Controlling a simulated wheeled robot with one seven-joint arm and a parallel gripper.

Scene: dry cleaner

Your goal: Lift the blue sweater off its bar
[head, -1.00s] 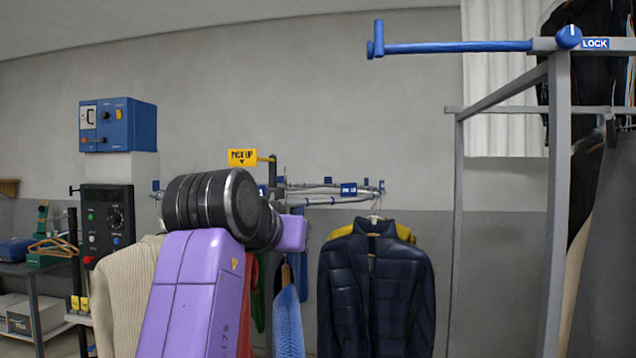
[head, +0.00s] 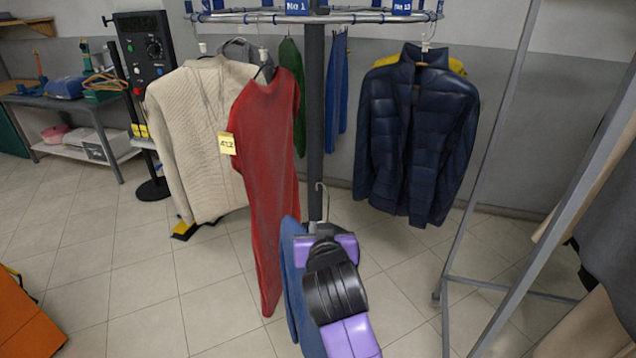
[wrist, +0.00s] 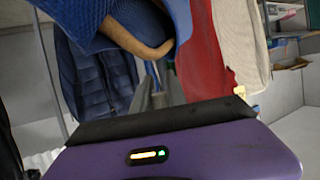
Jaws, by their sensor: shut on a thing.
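The blue sweater (head: 295,285) hangs at my gripper (head: 322,236) in the lower middle of the head view, partly hidden by my arm. My gripper is shut on its hanger just below the metal hook (head: 321,202). The hook stands up free, with no bar touching it that I can see.
A round rail (head: 350,17) on a dark post (head: 315,120) carries a red garment (head: 270,160), a cream sweater (head: 195,130) and a navy puffer jacket (head: 415,130). A grey rack frame (head: 500,180) stands at right.

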